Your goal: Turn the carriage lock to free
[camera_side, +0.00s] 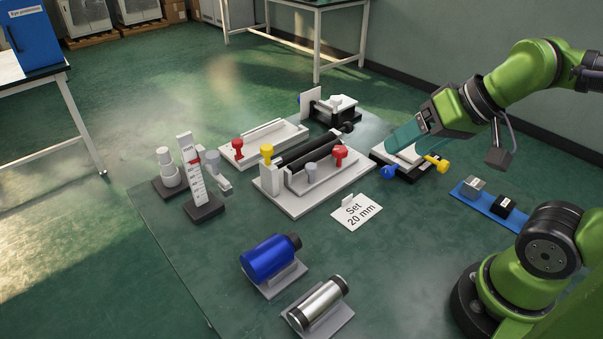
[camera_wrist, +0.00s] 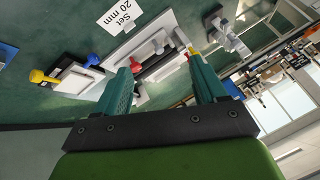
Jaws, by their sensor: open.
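I cannot tell for certain which part is the carriage lock. A white base plate (camera_side: 318,197) in the middle carries a black cylinder (camera_side: 308,150), a grey knob, a yellow knob (camera_side: 266,152) and a red knob (camera_side: 340,153). The red knob also shows in the wrist view (camera_wrist: 135,65), near the left fingertip. My gripper (camera_side: 397,145) is open, with teal fingers, to the right of this plate, over a black-and-white block (camera_side: 405,170) with a blue knob (camera_side: 390,172) and a yellow knob. In the wrist view the space between the fingertips (camera_wrist: 162,62) holds nothing gripped.
A mm scale (camera_side: 192,170) stands left, beside another plate with a red knob (camera_side: 238,147). A blue cylinder (camera_side: 268,258) and a silver cylinder (camera_side: 318,302) rest in front. A blue strip (camera_side: 490,207) lies right.

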